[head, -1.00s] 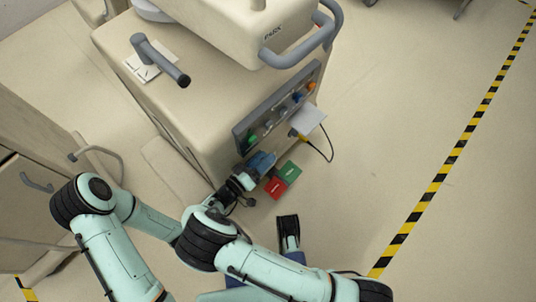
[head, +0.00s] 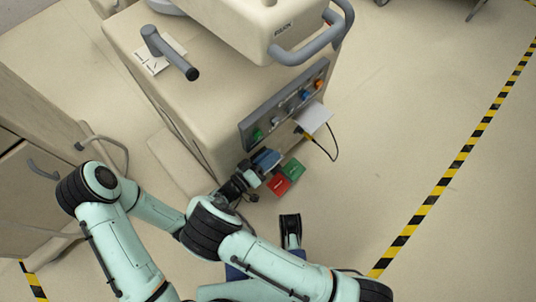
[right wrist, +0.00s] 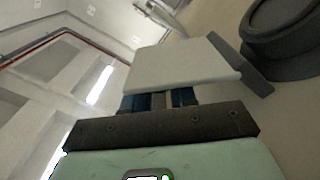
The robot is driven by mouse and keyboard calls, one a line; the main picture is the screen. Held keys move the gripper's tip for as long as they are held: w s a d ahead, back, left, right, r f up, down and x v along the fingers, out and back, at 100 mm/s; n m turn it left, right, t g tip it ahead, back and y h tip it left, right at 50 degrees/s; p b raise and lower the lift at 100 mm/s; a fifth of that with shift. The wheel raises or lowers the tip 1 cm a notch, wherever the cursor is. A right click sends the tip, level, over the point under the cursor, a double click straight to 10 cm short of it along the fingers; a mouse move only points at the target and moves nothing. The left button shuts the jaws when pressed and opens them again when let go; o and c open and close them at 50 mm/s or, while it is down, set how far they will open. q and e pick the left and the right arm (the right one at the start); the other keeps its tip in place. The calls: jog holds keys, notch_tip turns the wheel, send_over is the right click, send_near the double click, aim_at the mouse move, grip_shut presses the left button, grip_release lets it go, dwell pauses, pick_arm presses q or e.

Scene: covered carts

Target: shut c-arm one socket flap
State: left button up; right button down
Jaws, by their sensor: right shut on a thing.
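A pale flap (head: 314,117) sticks out at the right end of the socket panel (head: 285,103) on the cart's side. A yellow part and a black cable show just below it. My right gripper (head: 267,159) is low by the cart, below and left of this flap, and apart from it in the head view. In the right wrist view, its blue fingers are shut on a pale flat plate (right wrist: 180,66) that hides their tips. I cannot tell whether this plate is the flap.
A red block (head: 279,184) and a green block (head: 293,169) sit just right of my right gripper. The covered cart (head: 205,110) stands behind, with a grey handle (head: 308,48) above the panel. Another cabinet (head: 30,200) is at left.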

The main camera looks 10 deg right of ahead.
aim_at(275, 165)
jog(key=m, duration=0.1)
jog(key=s+d+m, duration=0.1)
jog(key=shift+s+f+m, duration=0.1)
jog(key=shift+f+m, duration=0.3)
pick_arm(q)
jog(key=shift+s+d+r, duration=0.3)
jog(key=shift+s, duration=0.2)
pick_arm(e)
jog(key=shift+s+d+f+m, duration=0.2)
jog(key=shift+s+f+m, duration=0.1)
jog(key=shift+m, duration=0.5)
jog(key=shift+s+d+f+m, duration=0.2)
jog(key=shift+f+m, duration=0.1)
jog(key=shift+m, duration=0.5)
